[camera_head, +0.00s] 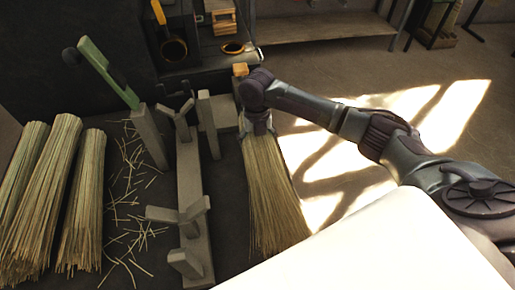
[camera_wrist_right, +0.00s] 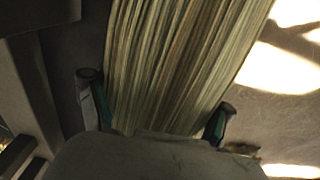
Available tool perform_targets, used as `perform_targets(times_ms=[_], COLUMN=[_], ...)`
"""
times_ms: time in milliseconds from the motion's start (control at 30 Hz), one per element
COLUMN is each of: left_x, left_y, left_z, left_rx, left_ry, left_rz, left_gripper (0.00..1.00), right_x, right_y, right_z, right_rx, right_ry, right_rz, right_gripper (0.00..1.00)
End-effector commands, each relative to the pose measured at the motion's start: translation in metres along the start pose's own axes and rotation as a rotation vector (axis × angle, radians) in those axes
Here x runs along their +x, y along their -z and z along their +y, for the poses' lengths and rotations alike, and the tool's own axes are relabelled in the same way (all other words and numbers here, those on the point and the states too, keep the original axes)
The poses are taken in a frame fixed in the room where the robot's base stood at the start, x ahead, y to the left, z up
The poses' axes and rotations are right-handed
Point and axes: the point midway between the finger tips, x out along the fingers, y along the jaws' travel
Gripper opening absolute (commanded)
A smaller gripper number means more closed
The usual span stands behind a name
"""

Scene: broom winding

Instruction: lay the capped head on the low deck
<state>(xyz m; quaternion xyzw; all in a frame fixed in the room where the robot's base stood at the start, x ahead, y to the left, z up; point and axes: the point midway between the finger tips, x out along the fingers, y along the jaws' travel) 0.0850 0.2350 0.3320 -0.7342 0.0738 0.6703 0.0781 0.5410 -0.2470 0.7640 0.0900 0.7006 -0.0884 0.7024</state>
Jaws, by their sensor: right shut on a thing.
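The capped head is a long bundle of pale straw (camera_head: 272,195) that fans out toward the front. In the head view my right gripper (camera_head: 258,124) is at its narrow far end. The right wrist view shows the straw (camera_wrist_right: 185,60) between the two fingers of the gripper (camera_wrist_right: 156,115), which is shut on it. The cap is hidden by the gripper. The bundle hangs over or rests along the right part of a dark deck surface (camera_head: 228,235); I cannot tell if it touches. My left gripper is not in view.
Several straw bundles (camera_head: 50,190) lie at the left, with loose straws (camera_head: 128,205) beside them. A grey wooden cradle with upright blocks (camera_head: 190,190) stands left of the held bundle. A green-handled tool (camera_head: 105,70) and an orange-topped post (camera_head: 240,70) are farther back. Sunlit floor is at the right.

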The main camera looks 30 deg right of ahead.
Motion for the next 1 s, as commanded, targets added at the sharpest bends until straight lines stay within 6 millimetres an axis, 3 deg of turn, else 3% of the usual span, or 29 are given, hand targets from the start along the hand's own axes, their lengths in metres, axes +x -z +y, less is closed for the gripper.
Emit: perform_targets(times_ms=[267,633,667,700,767,1000], left_x=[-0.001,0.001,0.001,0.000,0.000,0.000], left_y=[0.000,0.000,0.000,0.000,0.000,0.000], left_z=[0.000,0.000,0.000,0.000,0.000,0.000], left_rx=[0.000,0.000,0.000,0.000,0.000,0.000], left_ry=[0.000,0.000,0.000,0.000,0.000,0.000], left_rz=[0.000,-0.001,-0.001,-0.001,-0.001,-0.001], left_gripper=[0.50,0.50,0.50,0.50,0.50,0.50], right_x=[0.035,0.041,0.042,0.041,0.041,0.041], right_y=[0.001,0.001,0.001,0.001,0.001,0.001], right_z=[0.000,-0.001,-0.001,-0.001,-0.001,-0.001], right_rx=[0.000,0.000,0.000,0.000,0.000,0.000], right_ry=[0.001,0.001,0.002,0.001,0.001,0.001], right_rz=[0.001,0.000,0.001,0.001,0.001,0.001], right_gripper=[0.30,0.30,0.82,0.89,0.99,1.00])
